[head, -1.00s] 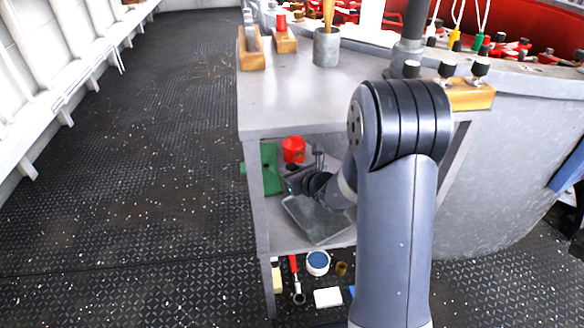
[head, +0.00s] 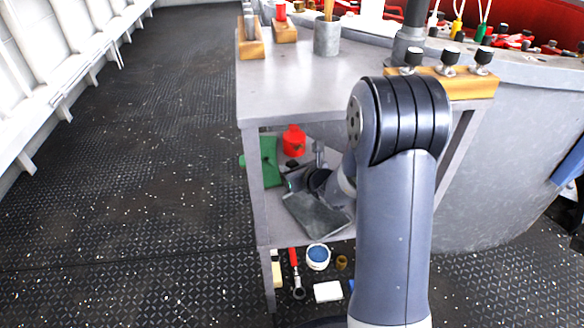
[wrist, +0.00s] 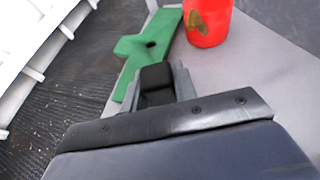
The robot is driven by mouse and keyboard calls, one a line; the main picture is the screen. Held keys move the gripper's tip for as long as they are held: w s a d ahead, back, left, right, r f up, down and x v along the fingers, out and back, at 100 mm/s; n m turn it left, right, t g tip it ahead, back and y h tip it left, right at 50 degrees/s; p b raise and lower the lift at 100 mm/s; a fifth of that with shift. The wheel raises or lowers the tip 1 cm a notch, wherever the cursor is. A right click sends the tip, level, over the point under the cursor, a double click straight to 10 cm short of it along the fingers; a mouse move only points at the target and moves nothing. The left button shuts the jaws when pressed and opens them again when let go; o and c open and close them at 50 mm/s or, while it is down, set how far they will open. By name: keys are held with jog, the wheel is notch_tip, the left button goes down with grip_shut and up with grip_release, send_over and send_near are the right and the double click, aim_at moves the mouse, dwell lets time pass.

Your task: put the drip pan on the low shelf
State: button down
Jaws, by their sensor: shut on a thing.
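The drip pan (head: 314,213) is a flat grey tray in the head view. It is under the tabletop, over the low shelf (head: 275,229); I cannot tell whether it touches the shelf. My gripper (head: 292,184) reaches in from the right, at the pan's far side, and is shut on the pan. My arm hides part of the pan's right side. In the wrist view my gripper (wrist: 158,88) shows with its fingers close together; the pan is not clearly seen there.
Below the shelf are a red-handled tool (head: 294,268), a blue-topped tin (head: 317,257) and a white block (head: 327,292). Open deck lies left.

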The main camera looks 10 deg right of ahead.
jog(key=shift+f, duration=0.25)
jog(key=c, duration=1)
grip_release()
jog(key=shift+c, duration=0.2)
jog(key=p+v, duration=0.2)
jog(key=v, duration=0.7)
jog(key=shift+s+d+r+p, duration=0.2)
jog(key=shift+r+p, duration=0.05)
jog(key=shift+p, duration=0.05)
jog(key=shift+s+d+r, duration=0.15)
jog(key=shift+s+d, duration=0.05)
jog(key=shift+s, duration=0.35)
